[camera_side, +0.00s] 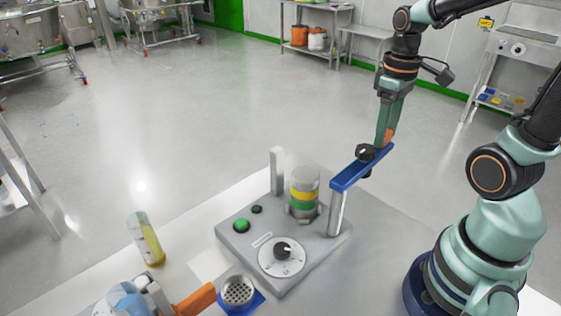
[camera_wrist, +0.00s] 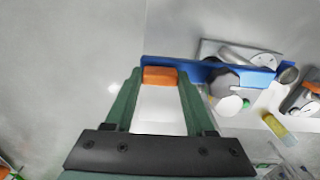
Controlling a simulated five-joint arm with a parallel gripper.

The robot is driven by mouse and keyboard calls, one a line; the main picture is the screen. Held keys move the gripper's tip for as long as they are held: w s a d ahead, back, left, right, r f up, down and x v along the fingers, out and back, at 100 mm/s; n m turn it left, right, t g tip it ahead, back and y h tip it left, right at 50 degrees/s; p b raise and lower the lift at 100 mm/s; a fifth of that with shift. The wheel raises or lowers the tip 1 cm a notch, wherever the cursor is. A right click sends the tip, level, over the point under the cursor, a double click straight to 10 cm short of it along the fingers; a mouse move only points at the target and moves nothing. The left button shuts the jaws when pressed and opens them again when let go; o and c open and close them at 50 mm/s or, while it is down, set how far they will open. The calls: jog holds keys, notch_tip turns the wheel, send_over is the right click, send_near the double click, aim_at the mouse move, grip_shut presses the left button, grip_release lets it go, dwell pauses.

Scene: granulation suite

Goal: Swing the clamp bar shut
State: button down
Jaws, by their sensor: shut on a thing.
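The clamp bar (camera_side: 350,175) is blue with a black knob (camera_side: 365,153) on it. It sits on a metal post (camera_side: 336,213) at the right of a grey base unit (camera_side: 325,242) and points up and right, away from the canister. The canister (camera_side: 304,193), with yellow and green bands, stands between this post and a second upright post (camera_side: 277,171). My gripper (camera_side: 388,138) is at the bar's far end. In the wrist view, its fingers are shut on the bar's orange grip (camera_wrist: 159,73), with the blue bar (camera_wrist: 192,68) running off to the right.
The base unit carries green buttons (camera_side: 241,225) and a dial (camera_side: 282,253). A tube with yellow contents (camera_side: 147,240), a perforated metal cup (camera_side: 238,291) and an orange-handled item (camera_side: 195,301) stand at the left front. Space above the canister is clear.

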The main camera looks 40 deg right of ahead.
jog(key=shift+w+n, duration=0.3)
jog(key=shift+w, duration=0.1)
jog(key=w+a+n, duration=0.4)
jog(key=w+n, duration=0.4)
jog(key=w, duration=0.1)
jog(key=w+a+n, duration=0.5)
jog(key=a+n, duration=0.4)
jog(key=a, duration=0.3)
jog(key=shift+w+r, duration=0.15)
jog(key=shift+w, duration=0.05)
jog(key=shift+a, duration=0.1)
jog(key=shift+c, duration=1.4)
grip_release()
jog(key=shift+o, duration=0.2)
